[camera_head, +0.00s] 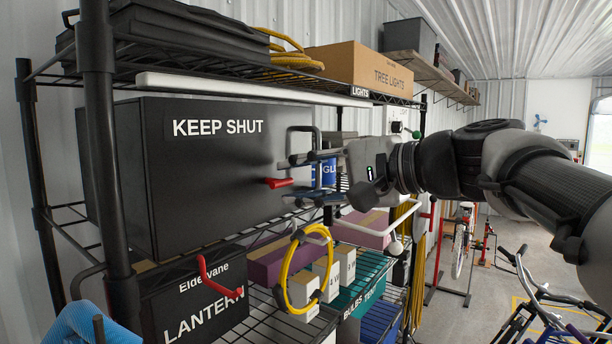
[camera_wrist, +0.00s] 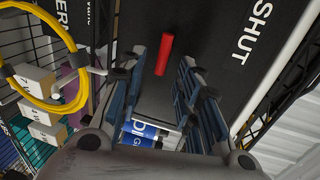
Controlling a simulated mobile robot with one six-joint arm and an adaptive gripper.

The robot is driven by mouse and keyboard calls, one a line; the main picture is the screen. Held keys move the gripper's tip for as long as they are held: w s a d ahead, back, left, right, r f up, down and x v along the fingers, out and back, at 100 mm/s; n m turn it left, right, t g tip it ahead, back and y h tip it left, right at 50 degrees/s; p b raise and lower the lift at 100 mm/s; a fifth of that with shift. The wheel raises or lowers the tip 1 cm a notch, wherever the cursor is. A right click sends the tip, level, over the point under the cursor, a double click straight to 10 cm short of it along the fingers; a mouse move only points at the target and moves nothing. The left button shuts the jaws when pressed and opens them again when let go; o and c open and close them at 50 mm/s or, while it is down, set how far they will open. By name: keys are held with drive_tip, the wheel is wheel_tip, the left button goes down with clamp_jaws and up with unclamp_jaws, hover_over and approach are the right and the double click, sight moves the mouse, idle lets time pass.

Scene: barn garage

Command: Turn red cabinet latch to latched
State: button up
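The black cabinet (camera_head: 200,190), marked KEEP SHUT, stands on the middle shelf. Its red latch (camera_head: 278,182) is on the front face near the right edge and looks roughly horizontal. In the wrist view the red latch (camera_wrist: 164,54) shows as a short bar, ahead of and between the two fingers. My gripper (camera_head: 296,178) is just right of the latch in the head view. In the wrist view my gripper (camera_wrist: 163,80) has its fingers spread apart with nothing between their pads. I cannot tell how far the latch is from the fingertips.
A second red lever (camera_head: 215,280) is in front of the Eldervane lantern box (camera_head: 200,310) below. A yellow coil (camera_head: 290,268) hangs below my gripper. A blue-labelled can (camera_wrist: 146,130) is seen between the fingers. A dark shelf post (camera_head: 110,180) stands at left. Bicycles are at right.

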drive_tip(key=v, duration=1.1)
drive_tip(key=s+a+f+n+g+h+b, duration=0.1)
drive_tip(key=a+f+b, duration=0.15)
drive_tip(key=f, duration=0.45)
drive_tip(key=s+a+f+g+h+b, duration=0.1)
drive_tip(key=s+f+h+b, duration=0.15)
drive_tip(key=f, duration=0.55)
drive_tip(key=a+f+n+h+b, duration=0.1)
drive_tip(key=a+f+b, duration=0.15)
drive_tip(key=f, duration=0.45)
drive_tip(key=s+d+f+n+g+h+b, duration=0.1)
drive_tip(key=s+f, duration=0.4)
drive_tip(key=f, duration=0.6)
drive_tip(key=s+d+f+n+g+h+b, duration=0.1)
drive_tip(key=s+d+f+n+h+b, duration=0.2)
drive_tip(key=f, duration=0.8)
drive_tip(key=s+d+f+n+g+h+b, duration=0.1)
drive_tip(key=s+d+f+h+b, duration=0.3)
drive_tip(key=f, duration=0.7)
drive_tip(key=s+d+b, duration=0.2)
drive_tip(key=s, duration=0.2)
drive_tip(key=shift+s+f+n, duration=0.2)
drive_tip(key=shift+f+n, duration=0.05)
drive_tip(key=shift+n, duration=0.15)
